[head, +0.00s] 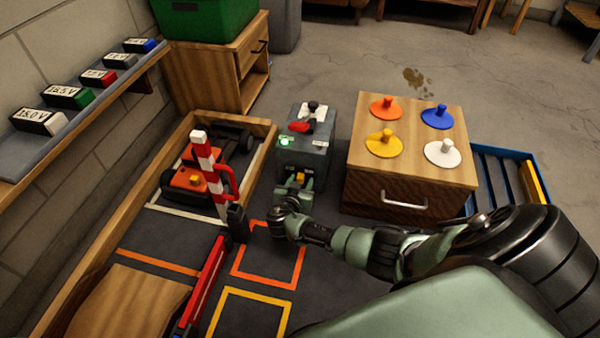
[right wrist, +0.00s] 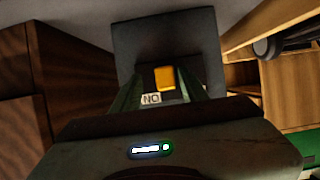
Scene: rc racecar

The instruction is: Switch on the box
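The grey box (head: 318,160) stands on the floor left of the wooden cabinet, with a lit green light (head: 286,142) and a red and black part (head: 306,120) on top. My right gripper (head: 298,183) is low in front of the box's near face. In the right wrist view its two green fingers (right wrist: 158,92) are apart, with nothing held between them. Beyond them the dark box face (right wrist: 165,42) shows an orange button (right wrist: 165,78) and a small label (right wrist: 151,99). I cannot tell whether a finger touches the box. My left gripper is out of view.
The wooden cabinet (head: 358,190) bearing coloured discs stands close to the right. To the left are a red-white barrier post (head: 205,158) and an orange car (head: 190,180) in a wooden-walled bay. A shelf with labelled packs (head: 68,97) runs along the wall.

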